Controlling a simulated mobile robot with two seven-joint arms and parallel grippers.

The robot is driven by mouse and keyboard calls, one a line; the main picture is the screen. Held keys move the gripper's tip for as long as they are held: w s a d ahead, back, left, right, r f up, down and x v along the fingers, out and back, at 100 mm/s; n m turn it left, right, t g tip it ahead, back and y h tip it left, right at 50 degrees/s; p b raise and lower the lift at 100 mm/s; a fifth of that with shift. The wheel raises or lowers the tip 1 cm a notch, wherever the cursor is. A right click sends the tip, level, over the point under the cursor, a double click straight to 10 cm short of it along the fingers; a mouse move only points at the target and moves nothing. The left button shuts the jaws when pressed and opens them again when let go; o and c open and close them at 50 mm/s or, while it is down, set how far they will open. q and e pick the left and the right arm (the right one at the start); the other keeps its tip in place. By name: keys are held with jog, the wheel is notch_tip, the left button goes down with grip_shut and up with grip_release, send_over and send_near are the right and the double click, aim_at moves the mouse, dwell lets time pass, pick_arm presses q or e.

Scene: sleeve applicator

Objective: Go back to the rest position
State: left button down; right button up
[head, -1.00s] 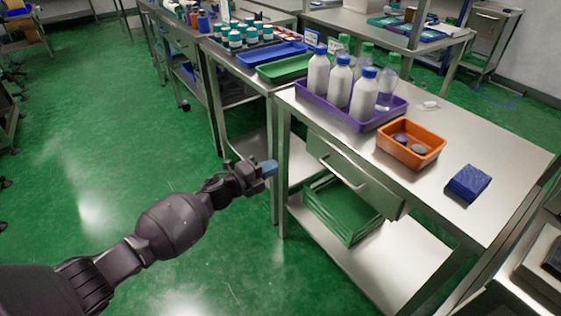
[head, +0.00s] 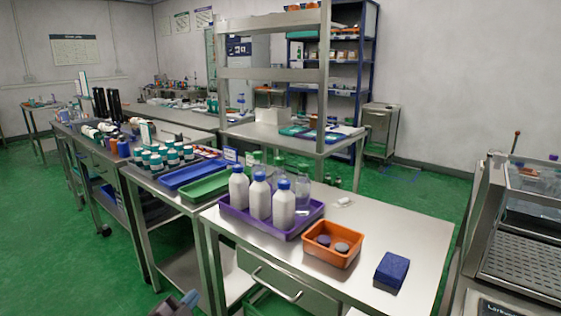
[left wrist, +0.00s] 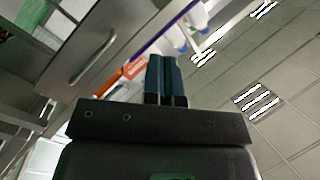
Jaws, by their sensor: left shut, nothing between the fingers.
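My left gripper (head: 188,300) shows only at the bottom edge of the head view, low in front of the steel table and apart from it. In the left wrist view the fingers of my left gripper (left wrist: 166,82) lie side by side, shut with nothing between them. That view looks up past the table's drawer front (left wrist: 92,50) toward the ceiling. My right gripper is in neither view.
The steel table (head: 400,225) bears a purple tray (head: 270,230) of bottles, an orange bin (head: 333,250) with dark round pieces and a blue block (head: 391,271). A steel machine (head: 520,230) stands at right. Green floor (head: 60,260) is open at left.

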pick_arm(q)
jog(key=s+a+f+n+g+y+p, duration=0.1)
jog(key=s+n, duration=0.3)
jog(key=s, duration=0.8)
jog(key=s+a+f+n+g+y+p, duration=0.2)
jog(key=s+a+f+n+g+p, duration=0.1)
jog(key=s, duration=1)
jog(key=s+a+f+n+g+y+p, duration=0.1)
jog(key=s+n, duration=0.4)
jog(key=s, duration=0.7)
notch_tip(320, 180, down, 3)
jog(key=shift+s+a+r+g+y+p, duration=0.15)
jog(key=shift+a+g+y+p, duration=0.35)
jog(key=shift+y, duration=0.2)
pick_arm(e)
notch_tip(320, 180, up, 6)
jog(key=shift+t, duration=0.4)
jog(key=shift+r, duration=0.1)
